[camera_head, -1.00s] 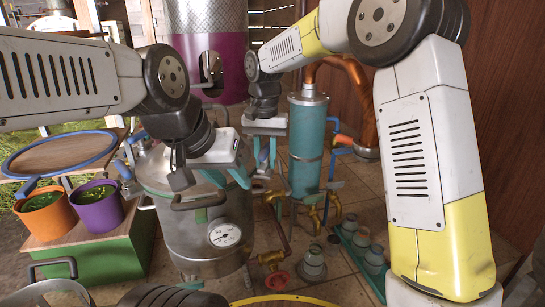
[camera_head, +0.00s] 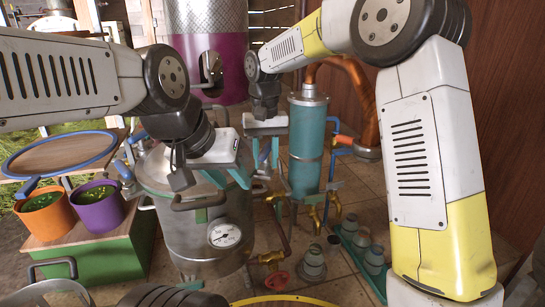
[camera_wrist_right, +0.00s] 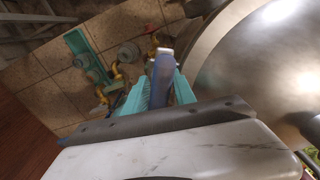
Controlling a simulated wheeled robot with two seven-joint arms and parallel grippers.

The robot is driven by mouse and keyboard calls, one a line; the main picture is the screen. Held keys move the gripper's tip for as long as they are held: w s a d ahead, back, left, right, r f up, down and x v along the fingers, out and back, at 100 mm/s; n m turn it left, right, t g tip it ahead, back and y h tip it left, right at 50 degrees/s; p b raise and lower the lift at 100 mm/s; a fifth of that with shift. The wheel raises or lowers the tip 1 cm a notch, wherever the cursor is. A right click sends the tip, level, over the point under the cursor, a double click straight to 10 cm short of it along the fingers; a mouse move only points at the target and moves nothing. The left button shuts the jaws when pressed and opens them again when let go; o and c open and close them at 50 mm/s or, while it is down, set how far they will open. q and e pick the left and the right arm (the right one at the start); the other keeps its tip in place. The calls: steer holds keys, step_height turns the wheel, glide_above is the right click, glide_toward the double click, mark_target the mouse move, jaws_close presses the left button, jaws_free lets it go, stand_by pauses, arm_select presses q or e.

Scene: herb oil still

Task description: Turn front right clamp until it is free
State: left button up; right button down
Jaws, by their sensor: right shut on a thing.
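The steel still pot (camera_head: 185,235) stands in the middle of the head view, with a round gauge on its front. My right gripper (camera_head: 268,153) is at the right side of its lid. In the right wrist view, its teal fingers (camera_wrist_right: 160,90) are shut on a blue clamp handle (camera_wrist_right: 163,65), beside the pot's rounded steel edge. The rest of this clamp is hidden. My left gripper (camera_head: 228,179) is over the front of the lid, its teal fingers apart and empty. Another blue-handled clamp (camera_head: 123,170) shows at the lid's left edge.
A teal condenser cylinder (camera_head: 307,145) with brass valves stands close right of my right gripper. Jars stand in a teal rack (camera_head: 350,240) on the tiled floor. Orange (camera_head: 45,215) and purple (camera_head: 99,208) pots sit on a green box at left.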

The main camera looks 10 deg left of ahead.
steer(key=c, duration=1.2)
jaws_free()
steer(key=shift+c, duration=0.2)
